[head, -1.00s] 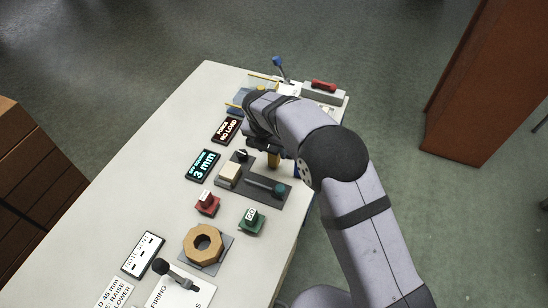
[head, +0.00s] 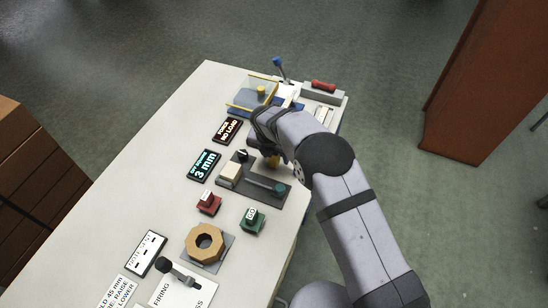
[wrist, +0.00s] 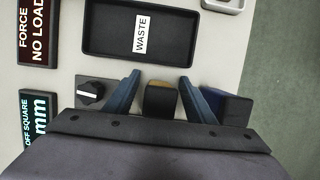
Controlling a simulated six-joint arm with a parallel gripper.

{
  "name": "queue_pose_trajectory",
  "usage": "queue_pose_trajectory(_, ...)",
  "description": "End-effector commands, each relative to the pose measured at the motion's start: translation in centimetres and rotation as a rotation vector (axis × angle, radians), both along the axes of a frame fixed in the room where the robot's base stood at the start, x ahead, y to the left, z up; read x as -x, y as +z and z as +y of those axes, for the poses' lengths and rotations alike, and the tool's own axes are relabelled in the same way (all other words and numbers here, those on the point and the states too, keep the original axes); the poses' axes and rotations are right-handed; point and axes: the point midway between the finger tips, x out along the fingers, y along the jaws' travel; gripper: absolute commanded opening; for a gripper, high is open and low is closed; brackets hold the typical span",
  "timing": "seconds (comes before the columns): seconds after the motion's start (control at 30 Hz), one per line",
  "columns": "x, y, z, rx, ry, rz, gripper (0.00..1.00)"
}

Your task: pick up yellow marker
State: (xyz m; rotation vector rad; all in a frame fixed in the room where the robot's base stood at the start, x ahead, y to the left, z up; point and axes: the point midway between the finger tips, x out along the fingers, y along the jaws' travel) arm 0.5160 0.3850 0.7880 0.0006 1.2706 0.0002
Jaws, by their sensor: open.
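The yellow marker (head: 273,161) shows in the head view as a small yellow piece just below my gripper (head: 264,150), partly hidden by it. In the wrist view a dark-ended piece with a tan-yellow edge, which looks like the marker (wrist: 161,98), lies between the two blue fingers of my gripper (wrist: 159,88). The fingers are apart, one on each side of it, with visible gaps. The lower part of the marker is hidden.
A black tray labelled WASTE (wrist: 100,48) lies ahead of the fingers. A dark blue block (wrist: 236,108) is close by the right finger, and a black knob (wrist: 90,92) is left. A grey slider panel (head: 262,190) and a clear-covered box (head: 243,88) are nearby.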

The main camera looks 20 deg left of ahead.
Motion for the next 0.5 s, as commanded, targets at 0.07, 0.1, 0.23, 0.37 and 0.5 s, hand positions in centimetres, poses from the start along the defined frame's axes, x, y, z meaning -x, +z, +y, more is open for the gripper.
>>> queue_pose_trajectory(0.07,0.0,0.01,0.0,0.0,0.0,0.0,0.43)
queue_pose_trajectory(0.1,0.02,0.02,0.0,0.0,0.0,0.0,0.33)
queue_pose_trajectory(0.23,0.02,0.02,0.0,0.0,0.0,0.0,0.05)
queue_pose_trajectory(0.37,0.0,0.07,0.03,0.0,0.0,0.0,0.06)
queue_pose_trajectory(0.5,0.0,0.13,0.04,-0.001,0.0,-0.001,0.06)
